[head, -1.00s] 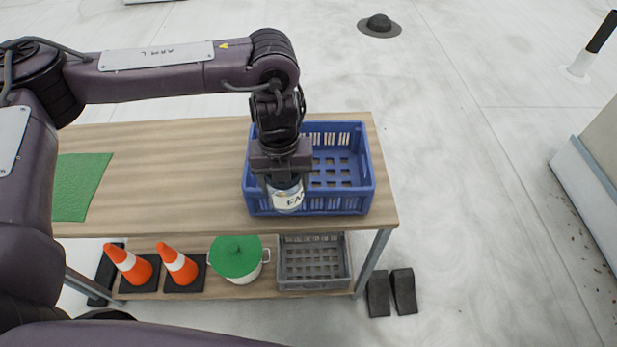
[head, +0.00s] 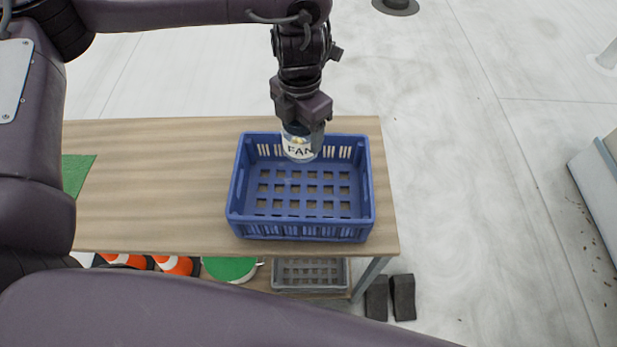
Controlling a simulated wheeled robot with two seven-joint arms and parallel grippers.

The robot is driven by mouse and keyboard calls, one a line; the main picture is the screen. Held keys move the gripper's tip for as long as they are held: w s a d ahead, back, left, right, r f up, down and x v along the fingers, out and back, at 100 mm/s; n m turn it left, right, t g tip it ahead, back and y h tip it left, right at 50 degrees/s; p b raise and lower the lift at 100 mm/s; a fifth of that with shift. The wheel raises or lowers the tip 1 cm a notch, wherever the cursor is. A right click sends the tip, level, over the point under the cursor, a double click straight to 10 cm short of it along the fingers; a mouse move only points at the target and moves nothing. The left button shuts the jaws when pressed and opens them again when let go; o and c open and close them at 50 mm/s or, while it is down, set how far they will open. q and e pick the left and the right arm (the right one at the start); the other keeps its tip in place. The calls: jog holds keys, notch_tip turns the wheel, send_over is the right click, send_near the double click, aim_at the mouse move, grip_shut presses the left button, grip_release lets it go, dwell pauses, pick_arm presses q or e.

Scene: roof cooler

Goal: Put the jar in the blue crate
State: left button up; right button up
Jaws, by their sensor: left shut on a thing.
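The jar (head: 299,150), with a white label lettered in dark print, is held in my left gripper (head: 302,132). The gripper is shut on its upper part, and the jar hangs roughly upright. The blue crate (head: 300,230) stands on the wooden table near its right end, and its slotted floor looks empty. In the picture the jar overlaps the far part of the crate, in front of its back wall. I cannot tell its exact height above the crate floor. My right gripper is not in view.
The wooden table (head: 160,190) is bare left of the crate, with a green mat (head: 75,173) at its left. On the shelf below are a grey crate (head: 310,273), a green-lidded pot (head: 229,269) and orange cones (head: 175,265). Dark blocks (head: 403,297) lie on the floor at right.

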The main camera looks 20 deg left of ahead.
pick_arm(q)
jog(key=shift+f, duration=0.45)
jog(key=f, duration=0.6)
jog(key=f+b, duration=0.1)
jog(key=f, duration=0.5)
jog(key=f+b, duration=0.1)
jog(key=f, duration=0.5)
jog(key=shift+s+d+f, duration=0.1)
jog(key=shift+s, duration=0.25)
jog(key=shift+f, duration=0.25)
jog(key=shift+w, duration=0.1)
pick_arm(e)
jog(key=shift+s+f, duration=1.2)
